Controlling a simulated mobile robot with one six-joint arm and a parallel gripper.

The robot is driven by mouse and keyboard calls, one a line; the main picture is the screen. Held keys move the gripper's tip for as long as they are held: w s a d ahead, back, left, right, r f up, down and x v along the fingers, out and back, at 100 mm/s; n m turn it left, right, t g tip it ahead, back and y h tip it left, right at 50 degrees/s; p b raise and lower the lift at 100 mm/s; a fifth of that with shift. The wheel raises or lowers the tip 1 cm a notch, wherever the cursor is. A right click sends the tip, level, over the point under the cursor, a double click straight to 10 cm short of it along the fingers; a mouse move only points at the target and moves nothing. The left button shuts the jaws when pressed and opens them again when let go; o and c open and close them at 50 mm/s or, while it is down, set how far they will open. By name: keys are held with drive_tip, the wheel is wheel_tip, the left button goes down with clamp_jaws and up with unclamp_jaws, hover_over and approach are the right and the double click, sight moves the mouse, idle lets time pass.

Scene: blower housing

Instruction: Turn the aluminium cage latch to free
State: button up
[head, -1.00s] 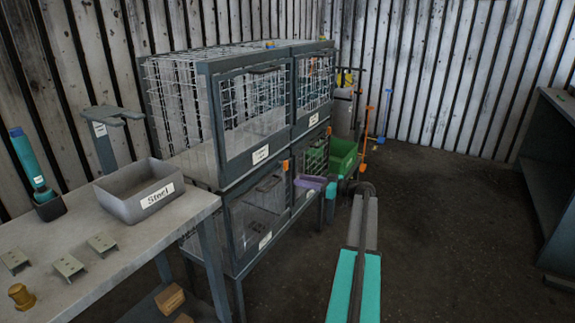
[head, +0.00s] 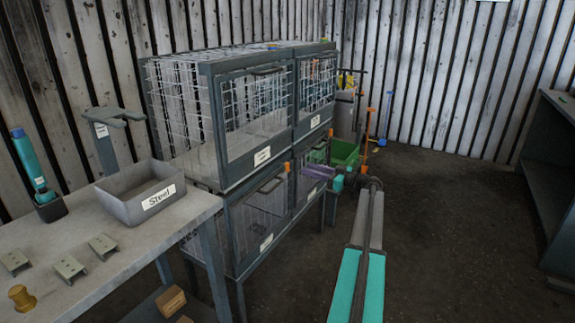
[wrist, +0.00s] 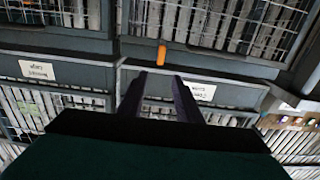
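The wire cage block (head: 210,110) stands in two rows with framed doors and white labels, too small to read. An orange latch (head: 287,167) sits by the middle post at the top of the lower left door; a second orange latch (head: 329,131) is farther right. My gripper (head: 316,172), with purple fingers, is in front of the lower right cage. In the wrist view my gripper (wrist: 159,78) is open and empty. An orange latch (wrist: 162,55), apparently the lower left one, shows upright between and just beyond the fingertips, with no visible contact.
A workbench (head: 150,240) at left holds a grey bin (head: 145,195) marked Steel, several small brackets and a blue-green cylinder (head: 33,165). A green bin (head: 345,152) is behind my gripper. The floor at right is clear up to a dark shelf (head: 550,170).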

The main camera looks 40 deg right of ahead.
sight(288, 163)
drive_tip(key=x, duration=1.1)
drive_tip(key=shift+w+p, duration=0.2)
drive_tip(key=shift+p, duration=0.15)
drive_tip(key=shift+c, duration=0.2)
